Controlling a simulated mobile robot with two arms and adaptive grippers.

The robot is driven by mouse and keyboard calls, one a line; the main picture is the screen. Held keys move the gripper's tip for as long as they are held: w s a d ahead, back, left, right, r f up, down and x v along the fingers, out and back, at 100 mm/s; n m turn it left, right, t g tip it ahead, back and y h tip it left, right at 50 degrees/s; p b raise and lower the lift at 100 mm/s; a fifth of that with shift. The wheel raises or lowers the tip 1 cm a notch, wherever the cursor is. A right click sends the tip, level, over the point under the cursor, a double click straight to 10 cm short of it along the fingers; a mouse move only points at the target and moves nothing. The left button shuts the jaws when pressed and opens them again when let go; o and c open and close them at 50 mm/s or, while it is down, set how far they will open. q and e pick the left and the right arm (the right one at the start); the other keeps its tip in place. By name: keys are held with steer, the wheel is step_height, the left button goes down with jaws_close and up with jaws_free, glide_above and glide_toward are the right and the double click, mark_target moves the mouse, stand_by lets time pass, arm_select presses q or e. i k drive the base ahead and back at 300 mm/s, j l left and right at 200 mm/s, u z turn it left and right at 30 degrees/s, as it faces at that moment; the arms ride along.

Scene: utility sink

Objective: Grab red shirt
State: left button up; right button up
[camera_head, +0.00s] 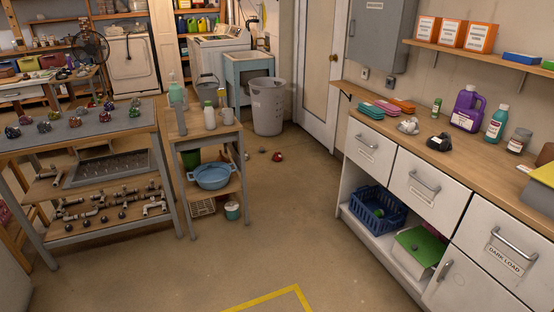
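I cannot make out a red shirt in the head view. A small round red item (277,157) lies on the floor near the grey bin, too small to identify. A crumpled white cloth-like item (408,126) and a black item (440,142) lie on the right counter (395,134). Folded pink (371,111), teal (380,106) and orange (403,105) cloths lie near that counter's far end. Neither of my grippers is in view.
White drawers, one labelled "DARK LOAD" (505,259), front the right counter. A blue basket (378,211) sits on its open lower shelf. A small cart (176,135) and a workbench (75,132) stand left.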

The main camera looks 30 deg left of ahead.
mark_target(277, 157)
steer(key=i+j+u, duration=0.3)
steer(key=i+u, duration=0.15)
steer(key=i, duration=0.2)
steer(key=i+j+u, duration=0.1)
steer(key=i+u, duration=0.35)
steer(key=i, duration=0.25)
steer(key=i+j+z, duration=0.15)
steer(key=i, duration=1.3)
steer(key=i+u, duration=0.1)
steer(key=i, duration=0.5)
steer(key=i+l, duration=0.2)
steer(key=i, duration=0.4)
steer(key=i+l+u, duration=0.15)
steer(key=i, duration=0.4)
steer(key=i+l+u, duration=0.1)
steer(key=i, duration=0.5)
